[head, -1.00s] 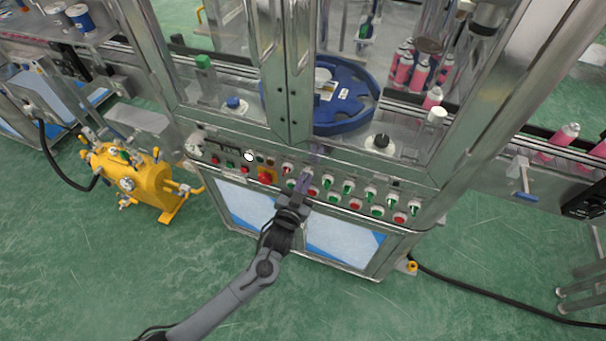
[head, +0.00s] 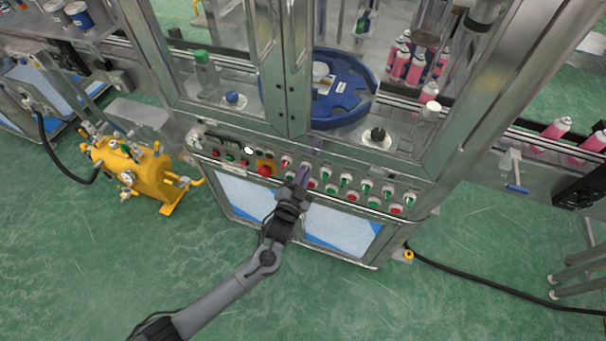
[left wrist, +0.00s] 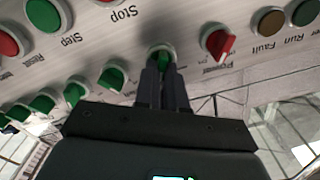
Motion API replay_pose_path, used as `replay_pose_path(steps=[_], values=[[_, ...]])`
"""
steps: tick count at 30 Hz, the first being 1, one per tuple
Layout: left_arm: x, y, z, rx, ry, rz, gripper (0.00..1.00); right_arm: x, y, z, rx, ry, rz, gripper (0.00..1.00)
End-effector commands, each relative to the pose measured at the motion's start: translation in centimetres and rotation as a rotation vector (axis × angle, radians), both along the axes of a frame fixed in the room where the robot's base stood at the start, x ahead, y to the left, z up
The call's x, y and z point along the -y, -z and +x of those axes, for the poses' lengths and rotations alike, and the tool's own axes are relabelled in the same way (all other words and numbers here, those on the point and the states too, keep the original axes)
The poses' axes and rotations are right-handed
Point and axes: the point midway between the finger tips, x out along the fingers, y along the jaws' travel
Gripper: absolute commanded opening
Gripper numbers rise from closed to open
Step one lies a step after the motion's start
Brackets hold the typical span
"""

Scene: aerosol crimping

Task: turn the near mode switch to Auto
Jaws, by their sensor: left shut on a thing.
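My left gripper (head: 303,176) reaches the sloping control panel (head: 225,141) on the front of the machine. In the left wrist view its fingers (left wrist: 162,72) are shut on a green switch knob (left wrist: 161,55), which shows only partly between the fingertips. The label of this knob is hidden. The wrist picture is upside down. A red switch knob marked Power (left wrist: 217,42) sits just right of the held knob there, apart from the fingers. More green switch knobs (left wrist: 113,78) run off to the left. My right gripper is not in view.
A row of red and green buttons, with a Stop button (left wrist: 104,1), lies close to the switches. A red emergency stop (head: 264,170) is left of my gripper. Glass doors and a blue turntable (head: 340,105) stand behind the panel. A yellow tank (head: 135,172) is at left.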

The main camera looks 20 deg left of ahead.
Motion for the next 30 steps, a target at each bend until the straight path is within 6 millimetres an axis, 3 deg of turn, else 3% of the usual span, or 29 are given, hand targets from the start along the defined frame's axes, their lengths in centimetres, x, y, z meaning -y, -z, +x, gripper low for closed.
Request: replay_pose_path(steps=[1, 2, 6, 19, 30], values=[[0.0, 0.0, 0.0, -0.001, 0.001, 0.002, 0.0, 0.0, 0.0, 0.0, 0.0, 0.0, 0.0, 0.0], [0.0, 0.0, 0.0, -0.001, 0.001, 0.001, 0.14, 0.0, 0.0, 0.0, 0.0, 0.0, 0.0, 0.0], [0.0, 0.0, 0.0, -0.001, 0.001, 0.001, 0.35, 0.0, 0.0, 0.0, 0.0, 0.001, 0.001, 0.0], [0.0, 0.1, -0.9, -0.003, 0.001, 0.0, 0.35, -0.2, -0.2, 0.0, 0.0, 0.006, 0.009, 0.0], [0.1, 0.0, -6.7, -0.003, 0.002, -0.001, 0.35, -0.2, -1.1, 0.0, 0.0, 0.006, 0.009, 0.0]])
